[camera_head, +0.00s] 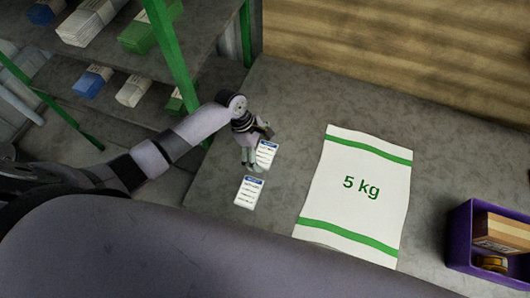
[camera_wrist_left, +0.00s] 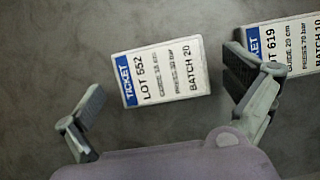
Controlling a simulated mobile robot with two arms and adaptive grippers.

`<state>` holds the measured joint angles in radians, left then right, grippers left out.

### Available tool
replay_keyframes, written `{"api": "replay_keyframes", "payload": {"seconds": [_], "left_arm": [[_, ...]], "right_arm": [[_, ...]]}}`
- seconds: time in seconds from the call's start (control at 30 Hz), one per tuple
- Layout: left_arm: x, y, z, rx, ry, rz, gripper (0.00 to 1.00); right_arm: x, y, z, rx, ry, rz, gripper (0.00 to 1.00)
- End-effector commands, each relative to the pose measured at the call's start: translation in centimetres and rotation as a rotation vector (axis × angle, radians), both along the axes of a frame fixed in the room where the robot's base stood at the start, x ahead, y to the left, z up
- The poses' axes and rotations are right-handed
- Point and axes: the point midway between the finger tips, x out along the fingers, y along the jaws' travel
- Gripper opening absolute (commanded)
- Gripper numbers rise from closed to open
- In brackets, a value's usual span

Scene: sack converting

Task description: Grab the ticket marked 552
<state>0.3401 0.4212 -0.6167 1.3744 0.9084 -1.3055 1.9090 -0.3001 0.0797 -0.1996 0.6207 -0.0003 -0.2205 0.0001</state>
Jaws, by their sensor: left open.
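The ticket marked LOT 552 (camera_wrist_left: 165,70) is white with a blue header strip and lies flat on the grey table. In the wrist view it lies between my two open fingers, touching neither in the picture. In the head view this ticket (camera_head: 267,152) is partly covered by my left gripper (camera_head: 251,165). My left gripper (camera_wrist_left: 167,88) is open and empty, its fingers spread wider than the ticket. The gap between fingers and table is hard to judge. My right gripper is not in view.
A second ticket, LOT 619 (camera_wrist_left: 288,42), lies close by; one finger overlaps its edge in the wrist view. It also shows in the head view (camera_head: 249,192). A white 5 kg sack (camera_head: 354,158) lies to the right. A purple bin (camera_head: 459,240) stands far right; green-framed shelves (camera_head: 165,45) stand left.

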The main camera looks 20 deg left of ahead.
Motion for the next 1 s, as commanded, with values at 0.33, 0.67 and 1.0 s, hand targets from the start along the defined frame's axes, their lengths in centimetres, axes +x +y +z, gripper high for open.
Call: {"api": "replay_keyframes", "payload": {"seconds": [0.33,0.67,1.0], "left_arm": [[0.04,0.01,-0.04,0.0,-0.001,0.0,0.91],[0.03,0.03,-0.03,0.0,-0.001,0.001,0.69],[0.05,0.03,-0.01,0.0,-0.001,0.001,0.51]], "right_arm": [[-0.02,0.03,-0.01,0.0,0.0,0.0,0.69],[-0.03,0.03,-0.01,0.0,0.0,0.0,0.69],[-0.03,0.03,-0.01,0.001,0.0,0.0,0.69]]}}
